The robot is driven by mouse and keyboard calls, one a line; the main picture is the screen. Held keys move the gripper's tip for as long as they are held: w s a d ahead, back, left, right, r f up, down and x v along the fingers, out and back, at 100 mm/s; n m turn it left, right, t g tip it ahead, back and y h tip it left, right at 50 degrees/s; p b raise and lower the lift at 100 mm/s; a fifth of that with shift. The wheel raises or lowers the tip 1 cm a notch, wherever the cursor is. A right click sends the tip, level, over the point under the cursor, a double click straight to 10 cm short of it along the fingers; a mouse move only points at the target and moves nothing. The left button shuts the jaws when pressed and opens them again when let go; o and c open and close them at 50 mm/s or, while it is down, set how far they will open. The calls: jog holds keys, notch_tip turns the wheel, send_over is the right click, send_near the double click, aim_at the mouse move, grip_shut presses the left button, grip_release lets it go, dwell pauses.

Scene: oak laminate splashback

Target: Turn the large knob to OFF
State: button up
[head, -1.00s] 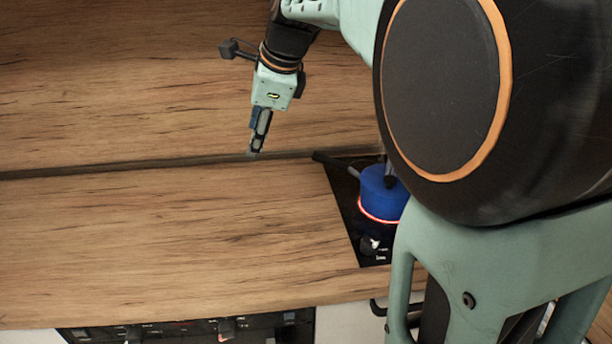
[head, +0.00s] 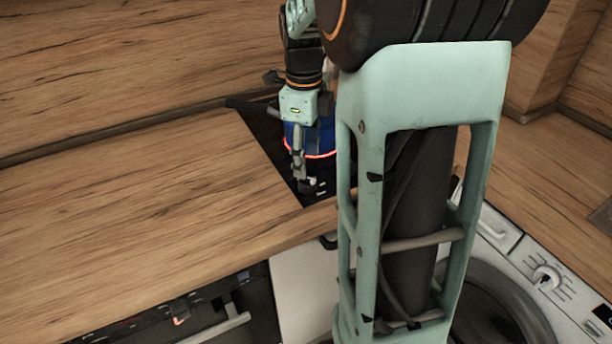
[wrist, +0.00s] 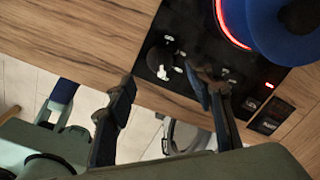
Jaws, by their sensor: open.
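A black cooktop (wrist: 183,22) is set into the wood counter, and a blue pot (wrist: 285,25) sits on its glowing red ring. A dark round knob with a light pointer (wrist: 160,60) is on the cooktop's front part in the wrist view. My gripper (wrist: 167,80) is open, its fingertips apart on either side below this knob in the picture. The right finger overlaps the cooktop and hides part of it. In the head view my gripper (head: 302,180) points down at the cooktop's front corner, in front of the pot (head: 322,140). Contact with the knob cannot be told.
The wood counter (head: 130,190) is clear to the left. An oven front (head: 215,315) lies below it. A white washing machine (head: 545,280) stands at the lower right. Small red lights (wrist: 268,85) show on the cooktop.

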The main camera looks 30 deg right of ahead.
aim_at(307, 178)
notch_tip(307, 178, down, 7)
jog(key=shift+w+d+r+b, duration=0.15)
jog(key=shift+b, duration=0.15)
jog(key=c, duration=1.2)
jog(key=shift+o, duration=0.2)
